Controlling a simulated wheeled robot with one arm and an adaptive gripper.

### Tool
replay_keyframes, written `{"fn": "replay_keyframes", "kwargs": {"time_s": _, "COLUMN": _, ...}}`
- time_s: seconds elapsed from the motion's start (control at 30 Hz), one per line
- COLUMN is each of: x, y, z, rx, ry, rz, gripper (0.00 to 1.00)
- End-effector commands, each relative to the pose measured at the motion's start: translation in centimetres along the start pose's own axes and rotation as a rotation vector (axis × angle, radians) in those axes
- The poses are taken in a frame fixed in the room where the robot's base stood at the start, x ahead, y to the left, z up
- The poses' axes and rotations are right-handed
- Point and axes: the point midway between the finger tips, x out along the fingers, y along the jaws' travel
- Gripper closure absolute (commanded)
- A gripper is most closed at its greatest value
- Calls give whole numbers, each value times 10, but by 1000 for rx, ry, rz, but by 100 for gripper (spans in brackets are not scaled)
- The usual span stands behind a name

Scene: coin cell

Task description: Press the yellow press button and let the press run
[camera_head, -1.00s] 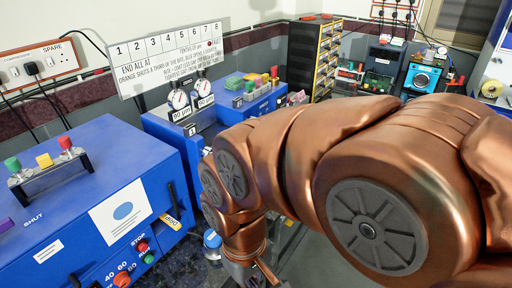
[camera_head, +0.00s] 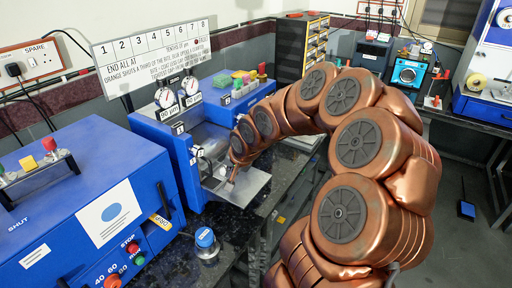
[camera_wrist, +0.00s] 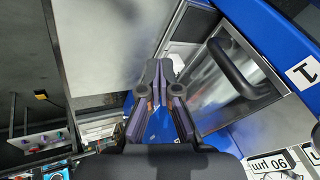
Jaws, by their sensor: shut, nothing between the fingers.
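The blue machine with two round gauges (camera_head: 165,140) stands left of centre in the head view, with a metal plate (camera_head: 252,187) jutting from its front. My gripper (camera_head: 232,181) is at that machine's front, just above the plate; whether it touches anything is unclear. In the wrist view its two dark fingers (camera_wrist: 158,72) are together, with nothing between them. A metal panel with a black handle (camera_wrist: 232,68) shows right of the fingers there. In the head view a yellow cap (camera_head: 49,144) stands between a green and a red one on the left blue box; another coloured row is farther back. I cannot tell which yellow one is the press button.
The blue box at left (camera_head: 70,190) carries a black handle and red and green buttons. A blue-capped jar (camera_head: 206,242) stands on the dark speckled bench near its front edge. A numbered white sign (camera_head: 150,52) is behind the gauges. Open floor lies to the right.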

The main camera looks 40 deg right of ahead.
Motion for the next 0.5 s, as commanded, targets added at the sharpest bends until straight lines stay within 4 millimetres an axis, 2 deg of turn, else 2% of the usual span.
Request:
{"fn": "replay_keyframes", "kwargs": {"time_s": 0.03, "x": 12, "y": 10, "z": -19, "rx": 74, "ry": 28, "rz": -26, "gripper": 100}}
{"fn": "replay_keyframes", "kwargs": {"time_s": 0.1, "x": 26, "y": 21, "z": -44, "rx": 164, "ry": 71, "rz": -68, "gripper": 100}}
{"fn": "replay_keyframes", "kwargs": {"time_s": 0.3, "x": 53, "y": 66, "z": -107, "rx": 407, "ry": 187, "rz": -180, "gripper": 100}}
{"fn": "replay_keyframes", "kwargs": {"time_s": 0.5, "x": 73, "y": 126, "z": -152, "rx": 631, "ry": 285, "rz": -285, "gripper": 100}}
